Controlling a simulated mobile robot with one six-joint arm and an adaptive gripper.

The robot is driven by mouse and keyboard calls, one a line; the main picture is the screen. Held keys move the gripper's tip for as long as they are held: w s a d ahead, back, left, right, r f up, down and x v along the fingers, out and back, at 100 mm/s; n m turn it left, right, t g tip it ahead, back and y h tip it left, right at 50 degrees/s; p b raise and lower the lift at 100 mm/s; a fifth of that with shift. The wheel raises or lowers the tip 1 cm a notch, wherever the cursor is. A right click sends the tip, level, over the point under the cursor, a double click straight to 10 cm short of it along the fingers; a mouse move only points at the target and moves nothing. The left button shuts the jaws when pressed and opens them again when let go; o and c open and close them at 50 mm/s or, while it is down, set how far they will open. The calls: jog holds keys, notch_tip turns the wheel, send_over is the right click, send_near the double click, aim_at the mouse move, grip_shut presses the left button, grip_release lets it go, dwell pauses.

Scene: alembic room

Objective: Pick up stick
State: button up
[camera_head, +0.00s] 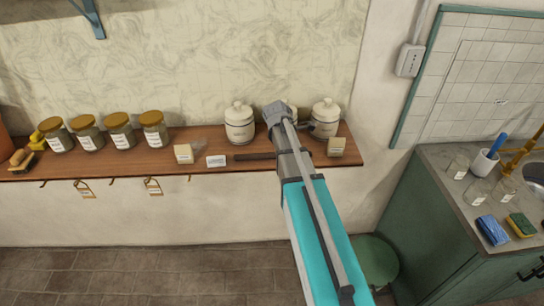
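A dark, thin stick (253,156) lies flat on the wooden wall shelf, near its front edge. It lies just right of a small white label card (216,161), and its right end meets or passes behind my arm. My teal and grey arm reaches up over the shelf from below. The grey end of my arm, with my gripper (276,111), is above the stick and to its right, in front of the white jars. The fingers are not clearly visible, so I cannot tell whether they are open. I see nothing held.
The shelf (100,164) carries several gold-lidded glass jars (119,131) at left, white lidded jars (239,124) behind the stick, and small cream blocks (183,154). A green stool (375,262) stands below. A counter (455,190) with sponges and glasses is at right.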

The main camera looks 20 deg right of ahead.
grip_shut()
jog(key=shift+r, duration=0.15)
notch_tip(320, 180, up, 2)
jog(key=shift+p, duration=1.15)
jog(key=s+a+r+p, duration=0.2)
jog(key=s+r+p, duration=0.8)
jog(key=s, duration=0.3)
jog(key=shift+s+a+r+p, duration=0.15)
jog(key=shift+s+r+p, duration=0.2)
jog(key=shift+s, duration=0.05)
jog(key=shift+f, duration=0.15)
